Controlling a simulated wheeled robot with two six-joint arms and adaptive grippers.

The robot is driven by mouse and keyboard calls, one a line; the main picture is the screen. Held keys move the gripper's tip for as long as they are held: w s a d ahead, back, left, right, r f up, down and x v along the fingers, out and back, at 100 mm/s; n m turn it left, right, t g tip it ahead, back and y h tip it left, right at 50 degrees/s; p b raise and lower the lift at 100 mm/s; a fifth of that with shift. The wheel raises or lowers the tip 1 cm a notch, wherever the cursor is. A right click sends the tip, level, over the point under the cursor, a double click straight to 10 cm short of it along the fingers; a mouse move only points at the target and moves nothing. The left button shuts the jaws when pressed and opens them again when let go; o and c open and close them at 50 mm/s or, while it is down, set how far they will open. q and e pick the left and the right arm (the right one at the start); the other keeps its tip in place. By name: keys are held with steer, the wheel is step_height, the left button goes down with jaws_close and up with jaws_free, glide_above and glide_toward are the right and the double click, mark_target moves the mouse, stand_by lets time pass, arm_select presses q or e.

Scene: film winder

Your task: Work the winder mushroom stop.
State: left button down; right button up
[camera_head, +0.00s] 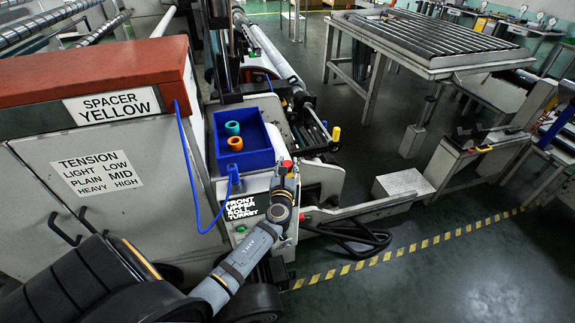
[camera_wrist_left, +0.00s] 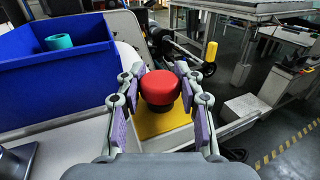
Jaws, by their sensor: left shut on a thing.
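The winder mushroom stop (camera_wrist_left: 160,88) is a round red button on a yellow base (camera_wrist_left: 160,124) in the middle of the left wrist view. In the head view, a small part of the red stop (camera_head: 287,163) shows just past my gripper. My left gripper (camera_head: 288,172) is at the stop, on the pale panel beside the blue bin. In the left wrist view, the fingers of my left gripper (camera_wrist_left: 159,80) stand on both sides of the red cap and are shut on it. My right gripper is in neither view.
A blue bin (camera_head: 253,160) with a teal ring (camera_head: 232,128) and an orange ring (camera_head: 235,143) stands left of the stop. A blue cord (camera_head: 190,165) hangs from the cabinet (camera_head: 100,185). A green button (camera_head: 240,229) and label (camera_head: 243,207) sit below. Floor lies open at right.

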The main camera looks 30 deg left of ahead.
arm_select(q)
step_height(320, 180, up, 2)
steer(key=shift+r+p, duration=0.1)
steer(key=shift+p, duration=0.8)
steer(key=c, duration=1.2)
jaws_free()
steer(key=o, duration=0.4)
steer(key=shift+s+d, duration=0.1)
steer(key=shift+s, duration=0.05)
steer(key=shift+s+d+f, duration=0.15)
steer(key=shift+s+f, duration=0.05)
steer(key=shift+s, duration=0.05)
steer(key=v, duration=1.1)
steer(key=shift+s+r, duration=0.15)
